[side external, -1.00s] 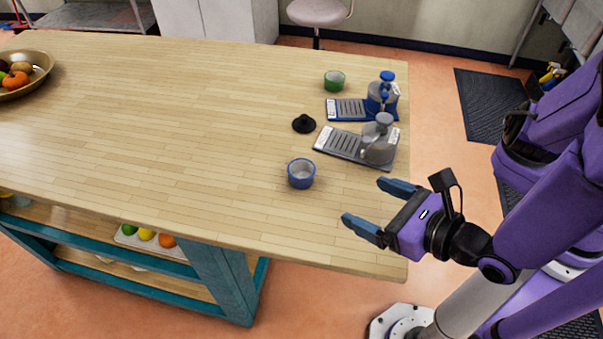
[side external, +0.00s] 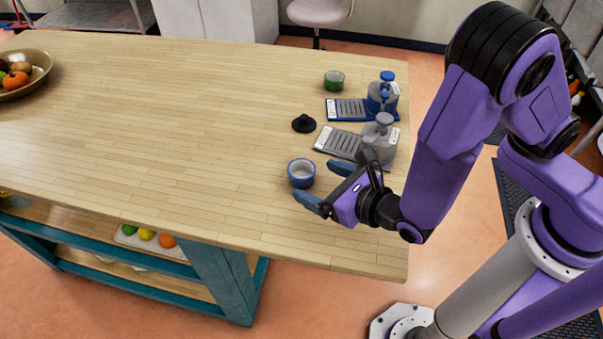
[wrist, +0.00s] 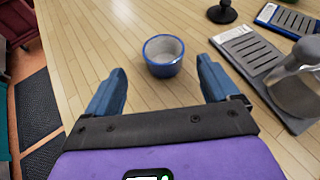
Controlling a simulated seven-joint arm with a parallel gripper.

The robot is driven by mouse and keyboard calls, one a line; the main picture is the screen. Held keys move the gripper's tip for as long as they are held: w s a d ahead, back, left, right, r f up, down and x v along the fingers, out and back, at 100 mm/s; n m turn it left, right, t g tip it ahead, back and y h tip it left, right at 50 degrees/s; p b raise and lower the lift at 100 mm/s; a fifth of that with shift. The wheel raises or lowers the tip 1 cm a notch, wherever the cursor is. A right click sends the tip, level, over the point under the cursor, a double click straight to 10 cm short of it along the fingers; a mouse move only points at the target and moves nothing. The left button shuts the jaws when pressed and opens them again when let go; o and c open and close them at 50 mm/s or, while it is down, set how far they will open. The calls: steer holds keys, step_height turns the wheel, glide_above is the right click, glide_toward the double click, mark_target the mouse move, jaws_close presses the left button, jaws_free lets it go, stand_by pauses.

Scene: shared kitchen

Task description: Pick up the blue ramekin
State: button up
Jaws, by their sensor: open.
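The blue ramekin (side external: 301,173) stands upright on the wooden counter, near its right end. It is round, with a pale inside. In the wrist view the ramekin (wrist: 163,55) is ahead of my gripper, between the lines of the two fingers and just beyond their tips. My gripper (side external: 325,184) is open and empty, with blue fingers spread to either side. The gripper (wrist: 162,82) does not appear to touch the ramekin in the wrist view.
A grey press on a tray (side external: 338,142) stands close behind my gripper, with a blue press (side external: 383,95) beyond it. A black knobbed piece (side external: 304,123) and a green ramekin (side external: 334,81) are farther back. A fruit bowl (side external: 40,72) is far left. The counter's middle is clear.

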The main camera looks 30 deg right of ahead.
mark_target(294, 168)
steer(key=shift+d+x, duration=0.1)
steer(key=shift+x, duration=1.2)
steer(key=shift+d+x, duration=0.15)
steer(key=shift+x, duration=1.1)
steer(key=shift+w+r, duration=0.1)
steer(key=shift+r, duration=0.05)
steer(key=c, duration=1.1)
